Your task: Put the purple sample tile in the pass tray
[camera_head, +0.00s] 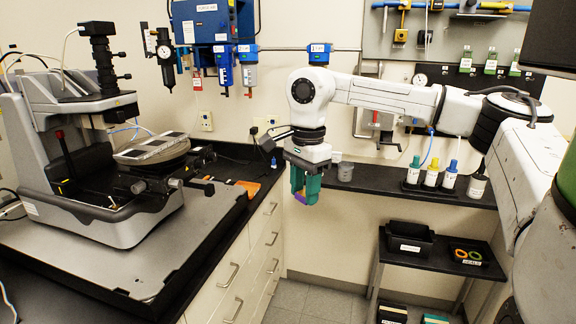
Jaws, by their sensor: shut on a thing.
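My gripper (304,198) hangs fingers down from the arm, over the gap between the left bench and the back bench. Its green fingers are shut on the purple sample tile (301,199). Only a small purple strip of the tile shows between the fingertips; the rest is hidden. I cannot tell for sure which container is the pass tray. A black bin (409,246) with a white label too small to read stands on a low black cart, to the right of and lower than my gripper in the picture.
A low tray with coloured rings (467,257) sits beside the black bin. The left bench holds a stylus profiler (92,150) and an orange tray (249,188) near its edge. Capped bottles (431,174) stand on the back bench (390,187). Open floor (318,298) lies below my gripper.

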